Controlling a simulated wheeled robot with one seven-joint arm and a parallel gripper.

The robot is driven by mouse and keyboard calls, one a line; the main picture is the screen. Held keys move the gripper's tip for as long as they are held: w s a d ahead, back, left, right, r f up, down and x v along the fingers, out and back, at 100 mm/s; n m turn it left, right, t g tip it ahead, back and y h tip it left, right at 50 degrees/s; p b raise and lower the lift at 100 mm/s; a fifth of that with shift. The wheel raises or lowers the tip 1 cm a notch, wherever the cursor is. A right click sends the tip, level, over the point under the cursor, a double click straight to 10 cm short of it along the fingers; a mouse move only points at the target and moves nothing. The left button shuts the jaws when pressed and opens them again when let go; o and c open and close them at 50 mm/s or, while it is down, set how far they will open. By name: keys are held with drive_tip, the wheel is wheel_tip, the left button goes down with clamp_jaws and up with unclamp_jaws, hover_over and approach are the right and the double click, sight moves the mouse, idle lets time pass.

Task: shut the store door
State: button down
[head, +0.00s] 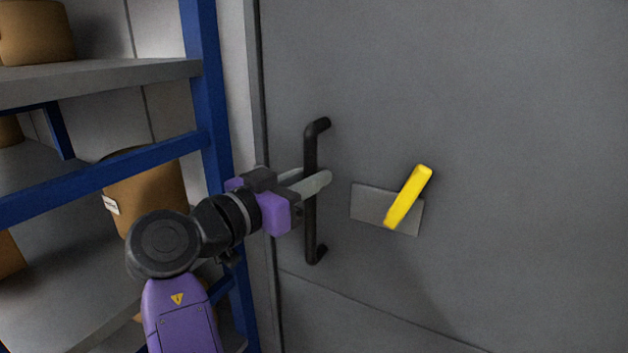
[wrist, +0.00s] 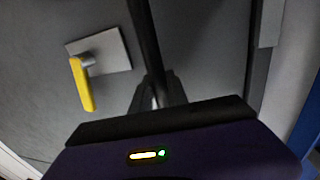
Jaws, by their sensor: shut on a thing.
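The store door (head: 500,130) is a large grey panel that fills the right of the head view. A black vertical bar handle (head: 311,225) stands near its left edge. My gripper (head: 312,183) is shut on this bar at about mid-height, with one finger on either side. In the wrist view the bar (wrist: 145,40) runs down between the fingertips (wrist: 158,97). A yellow lever (head: 408,197) on a grey plate (head: 372,203) sits to the right of the bar, tilted, and the gripper is apart from it. It also shows in the wrist view (wrist: 82,85).
A blue-framed shelf rack (head: 212,110) stands close on the left, beside my arm. A narrow pale wall strip (head: 235,90) lies between rack and door edge. The door face on the right is clear.

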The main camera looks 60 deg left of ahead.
drive_tip(key=shift+s+a+r, duration=0.1)
drive_tip(key=shift+s+a, duration=0.05)
drive_tip(key=shift+a, duration=0.05)
drive_tip(key=c, duration=1.3)
unclamp_jaws()
drive_tip(key=v, duration=0.7)
drive_tip(key=shift+s+d, duration=0.15)
drive_tip(key=shift+s, duration=0.2)
